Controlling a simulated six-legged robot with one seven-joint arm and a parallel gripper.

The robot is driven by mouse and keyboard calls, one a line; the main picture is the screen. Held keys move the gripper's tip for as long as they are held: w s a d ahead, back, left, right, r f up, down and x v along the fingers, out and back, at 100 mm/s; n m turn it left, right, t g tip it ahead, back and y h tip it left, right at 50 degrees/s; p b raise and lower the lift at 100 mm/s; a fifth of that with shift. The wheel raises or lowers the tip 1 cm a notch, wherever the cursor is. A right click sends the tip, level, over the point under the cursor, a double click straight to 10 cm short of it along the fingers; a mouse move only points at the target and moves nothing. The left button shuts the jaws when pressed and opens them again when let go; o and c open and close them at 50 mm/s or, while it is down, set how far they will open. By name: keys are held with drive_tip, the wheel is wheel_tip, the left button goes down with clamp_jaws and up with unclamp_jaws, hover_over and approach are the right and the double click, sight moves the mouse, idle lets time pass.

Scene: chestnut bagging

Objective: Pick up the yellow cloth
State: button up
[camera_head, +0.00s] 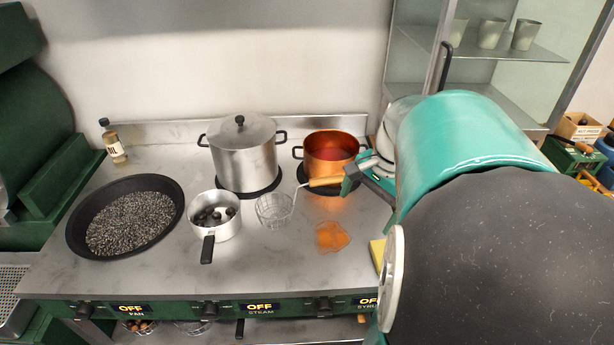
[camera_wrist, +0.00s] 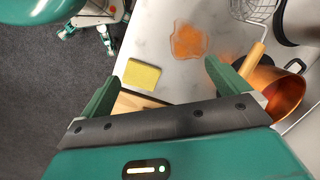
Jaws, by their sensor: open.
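The yellow cloth (camera_wrist: 143,75) lies flat on the grey counter near its edge in the wrist view. In the head view only a sliver of the cloth (camera_head: 377,250) shows beside my arm, which hides the rest. My gripper (camera_wrist: 160,72) is open and empty, its two green fingers apart. In the wrist view the cloth appears between the fingers, nearer the left one. In the head view my gripper (camera_head: 370,180) is partly seen beside the copper pot.
An orange spill (camera_head: 332,236) stains the counter. A wire basket (camera_head: 273,211) with a wooden handle lies near the copper pot (camera_head: 328,152). A lidded steel pot (camera_head: 240,160), a saucepan (camera_head: 217,228) and a wide black pan (camera_head: 75,232) stand to the left. A wooden board (camera_wrist: 130,103) shows below the cloth.

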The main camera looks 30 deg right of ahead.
drive_tip(key=s+d+f+m+y, duration=0.1)
drive_tip(key=s+d+f+m, duration=0.25)
drive_tip(key=d, duration=0.25)
drive_tip(key=s+d+f+m+y, duration=0.1)
drive_tip(key=s+d+f+m, duration=0.1)
drive_tip(key=s+d+m, duration=0.3)
drive_tip(key=shift+n+t, duration=0.4)
drive_tip(key=shift+n, duration=0.05)
drive_tip(key=x, duration=0.4)
drive_tip(key=w+x, duration=0.1)
drive_tip(key=x, duration=0.3)
drive_tip(key=w+x, duration=0.1)
drive_tip(key=x, duration=0.4)
drive_tip(key=shift+w+d+r, duration=0.15)
drive_tip(key=shift+w+r, duration=0.05)
drive_tip(key=c, duration=0.9)
drive_tip(key=shift+r, duration=0.15)
drive_tip(key=shift+r, duration=0.6)
drive_tip(key=s+a+r, duration=0.1)
drive_tip(key=s+r, duration=0.2)
drive_tip(key=s, duration=0.1)
drive_tip(key=s+a+r, duration=0.1)
drive_tip(key=s+r, duration=0.3)
drive_tip(key=s, duration=0.1)
drive_tip(key=s+a+r, duration=0.1)
drive_tip(key=s+r, duration=0.3)
drive_tip(key=shift+s+a+r, duration=0.2)
drive_tip(key=shift+s+r, duration=0.05)
drive_tip(key=shift+s, duration=0.1)
